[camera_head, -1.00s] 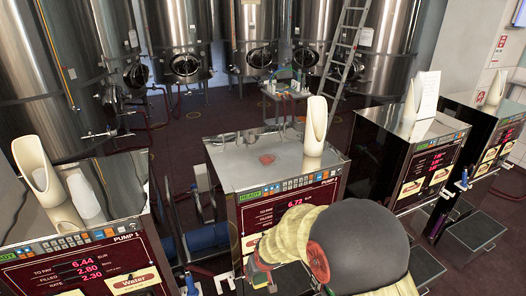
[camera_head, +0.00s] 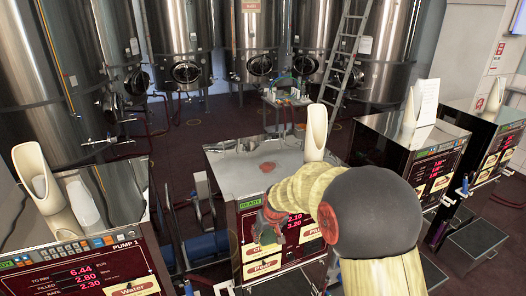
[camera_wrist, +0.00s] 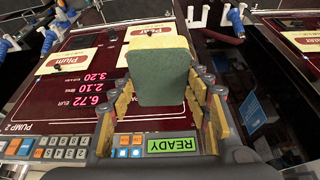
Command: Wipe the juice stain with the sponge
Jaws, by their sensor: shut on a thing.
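The juice stain (camera_head: 268,166) is a small reddish patch on the flat metal top of the middle pump (camera_head: 232,170). My gripper (camera_wrist: 160,95) is shut on the sponge (camera_wrist: 160,72), a block with a dark green face and a paler yellow edge. In the wrist view the sponge is between the fingers, in front of Pump 2's red display panel. In the head view my gripper (camera_head: 268,228) is in front of that panel, below the top edge and the stain. My arm hides part of the panel's right side.
A cream scoop-shaped holder (camera_head: 315,133) stands on the right of the middle pump's top. Pump 1 (camera_head: 110,262) is at the left, with more pumps (camera_head: 415,150) at the right. Steel tanks (camera_head: 180,45) and a ladder (camera_head: 345,55) stand behind.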

